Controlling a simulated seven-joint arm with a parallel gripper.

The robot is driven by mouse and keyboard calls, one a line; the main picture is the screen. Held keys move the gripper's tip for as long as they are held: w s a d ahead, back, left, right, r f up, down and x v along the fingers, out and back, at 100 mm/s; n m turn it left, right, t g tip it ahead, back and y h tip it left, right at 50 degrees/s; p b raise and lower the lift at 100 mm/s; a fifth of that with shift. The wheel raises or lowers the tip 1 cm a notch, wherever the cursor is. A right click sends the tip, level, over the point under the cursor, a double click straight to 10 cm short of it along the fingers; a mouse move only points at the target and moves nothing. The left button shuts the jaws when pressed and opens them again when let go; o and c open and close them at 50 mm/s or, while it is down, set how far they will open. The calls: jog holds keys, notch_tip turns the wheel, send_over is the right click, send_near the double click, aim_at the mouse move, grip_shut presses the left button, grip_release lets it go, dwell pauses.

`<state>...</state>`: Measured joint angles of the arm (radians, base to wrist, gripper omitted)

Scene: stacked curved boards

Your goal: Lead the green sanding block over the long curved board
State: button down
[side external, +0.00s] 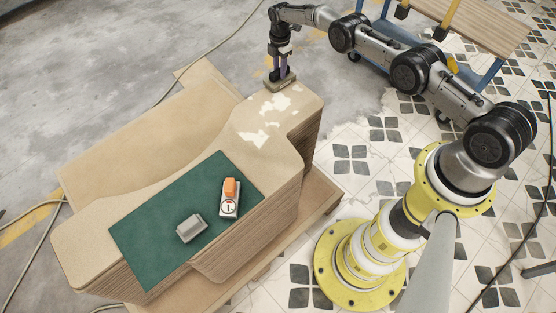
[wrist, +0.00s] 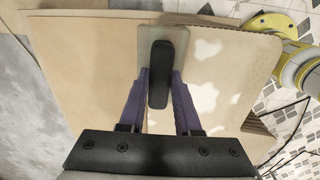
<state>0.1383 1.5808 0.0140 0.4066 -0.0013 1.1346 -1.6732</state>
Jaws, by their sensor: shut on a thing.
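The long curved board (side external: 200,160) is the top of a stack of pale tan boards, running from the lower left to the upper middle in the side external view. Its surface also shows in the wrist view (wrist: 100,80). White patches (side external: 276,104) mark its far end. The sanding block (side external: 281,84) sits at that far end, close to the edge. In the wrist view it has a pale grey-green base (wrist: 150,36) and a black handle (wrist: 160,60). My gripper (side external: 281,74) is above it, its purple fingers shut on the handle. Contact under the base is hidden.
A dark green mat (side external: 150,230) covers the board's near part. On it lie a grey block (side external: 190,229) and an orange-and-white device (side external: 230,197). A flat sheet (side external: 130,140) lies beside the stack. A blue cart (side external: 370,62) stands behind my arm.

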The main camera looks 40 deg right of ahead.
aim_at(273, 76)
jog(key=shift+s+a+f, duration=0.25)
jog(key=shift+f, duration=0.15)
jog(key=shift+s+a, duration=0.1)
jog(key=shift+a, duration=2.35)
jog(key=shift+a+r, duration=0.2)
jog(key=shift+a, duration=0.6)
jog(key=shift+w+a+r, duration=0.1)
jog(key=shift+w+a, duration=0.05)
jog(key=shift+a, duration=0.65)
jog(key=shift+w+a+r, duration=0.1)
jog(key=shift+a, duration=0.65)
